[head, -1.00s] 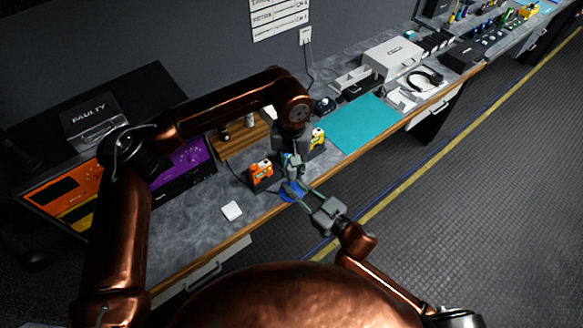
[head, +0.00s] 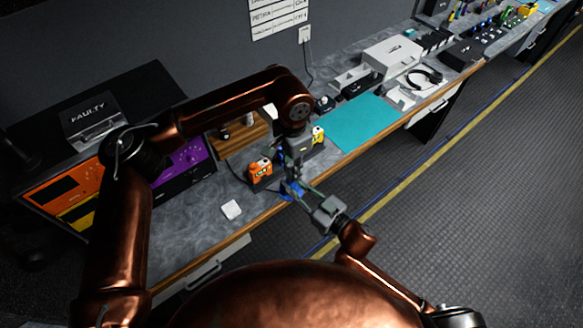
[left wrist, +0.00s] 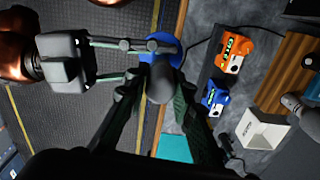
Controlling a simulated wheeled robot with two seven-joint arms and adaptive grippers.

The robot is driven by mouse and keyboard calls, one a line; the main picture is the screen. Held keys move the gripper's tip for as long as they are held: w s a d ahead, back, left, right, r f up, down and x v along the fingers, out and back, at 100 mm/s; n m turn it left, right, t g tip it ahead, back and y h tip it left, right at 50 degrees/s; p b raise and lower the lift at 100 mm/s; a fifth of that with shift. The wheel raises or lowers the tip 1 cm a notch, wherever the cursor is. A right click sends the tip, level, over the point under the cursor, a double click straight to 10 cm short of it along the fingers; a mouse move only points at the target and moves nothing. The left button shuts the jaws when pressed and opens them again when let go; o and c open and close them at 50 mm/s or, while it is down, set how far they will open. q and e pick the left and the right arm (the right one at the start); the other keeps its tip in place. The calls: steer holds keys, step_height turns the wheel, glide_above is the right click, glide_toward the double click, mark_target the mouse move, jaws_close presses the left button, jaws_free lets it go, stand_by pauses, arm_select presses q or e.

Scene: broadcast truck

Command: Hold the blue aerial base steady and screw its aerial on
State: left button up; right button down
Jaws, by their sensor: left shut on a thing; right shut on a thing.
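The blue aerial base (head: 291,190) is at the front edge of the bench, and it shows in the left wrist view (left wrist: 161,45). My right gripper (head: 297,190) reaches in from the front and is shut on the base; its fingers also show in the left wrist view (left wrist: 142,58). My left gripper (head: 294,178) points down from above the base. Its fingers (left wrist: 160,88) are shut around a grey, round-topped aerial (left wrist: 160,80), which stands in line over the base. The joint between aerial and base is hidden, so I cannot tell how far it is threaded.
An orange radio (head: 260,171) and a yellow one (head: 318,136) stand close behind the grippers. A blue radio (left wrist: 215,96) shows in the left wrist view. A white square (head: 231,210) lies to the left. The teal mat (head: 362,124) is clear.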

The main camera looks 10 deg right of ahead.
arm_select(q)
steer(key=o, duration=0.9)
steer(key=shift+o, duration=0.2)
steer(key=shift+r, duration=2.3)
steer(key=shift+c, duration=0.5)
